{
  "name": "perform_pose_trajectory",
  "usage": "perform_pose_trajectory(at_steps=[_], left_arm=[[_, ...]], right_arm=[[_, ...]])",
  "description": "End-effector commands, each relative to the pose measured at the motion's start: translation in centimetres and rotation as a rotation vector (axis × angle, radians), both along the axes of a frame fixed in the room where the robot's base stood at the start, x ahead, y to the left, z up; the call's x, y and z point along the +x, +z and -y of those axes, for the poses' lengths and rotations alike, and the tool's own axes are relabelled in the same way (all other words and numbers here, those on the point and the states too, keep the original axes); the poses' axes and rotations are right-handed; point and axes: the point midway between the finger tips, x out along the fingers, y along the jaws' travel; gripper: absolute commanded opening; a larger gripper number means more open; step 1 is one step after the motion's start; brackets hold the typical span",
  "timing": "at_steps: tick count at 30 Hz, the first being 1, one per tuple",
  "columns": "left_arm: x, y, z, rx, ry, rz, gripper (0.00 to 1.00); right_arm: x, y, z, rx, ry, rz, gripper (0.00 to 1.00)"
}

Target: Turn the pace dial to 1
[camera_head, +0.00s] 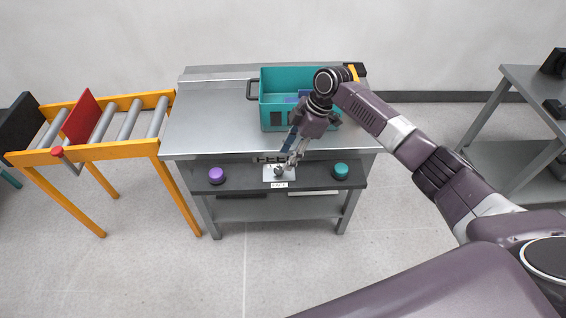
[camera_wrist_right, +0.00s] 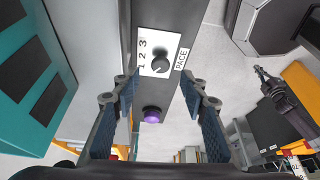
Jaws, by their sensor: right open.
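The pace dial (camera_head: 279,171) is a dark round knob on a white plate on the front ledge of the metal table. In the right wrist view the dial (camera_wrist_right: 161,64) sits beside the numbers 1, 2 and 3, with a PACE label (camera_wrist_right: 181,59) on the other side. I cannot tell which number it points to. My right gripper (camera_head: 291,161) is open close to the dial, its fingers angled down. In the wrist view its fingers (camera_wrist_right: 160,88) are spread with nothing between them. An arm end, apparently my left gripper (camera_wrist_right: 265,78), shows small at the right.
A purple button (camera_head: 216,175) and a teal button (camera_head: 341,171) flank the dial on the ledge. A teal crate (camera_head: 273,119) stands on the table (camera_head: 205,128). A yellow roller conveyor (camera_head: 125,147) with a red panel (camera_head: 82,117) adjoins at left.

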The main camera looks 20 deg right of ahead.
Motion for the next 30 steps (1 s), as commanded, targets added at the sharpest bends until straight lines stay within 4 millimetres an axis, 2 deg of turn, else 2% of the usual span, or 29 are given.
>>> perform_pose_trajectory(at_steps=[3,6,12,30], left_arm=[[0.0,0.0,0.1,-0.001,0.0,0.0,0.0],[0.0,0.0,0.1,-0.001,0.0,0.0,0.0],[0.0,0.0,0.1,-0.001,0.0,0.001,0.0],[0.1,0.0,0.2,-0.002,0.0,0.001,0.0]], right_arm=[[-0.1,2.5,1.1,-0.002,-0.002,0.003,0.4],[-0.3,4.1,1.7,-0.001,0.0,0.002,0.4],[-0.5,6.0,2.5,-0.002,0.0,0.0,0.4],[-0.7,6.1,2.4,-0.002,0.0,-0.004,0.4]])
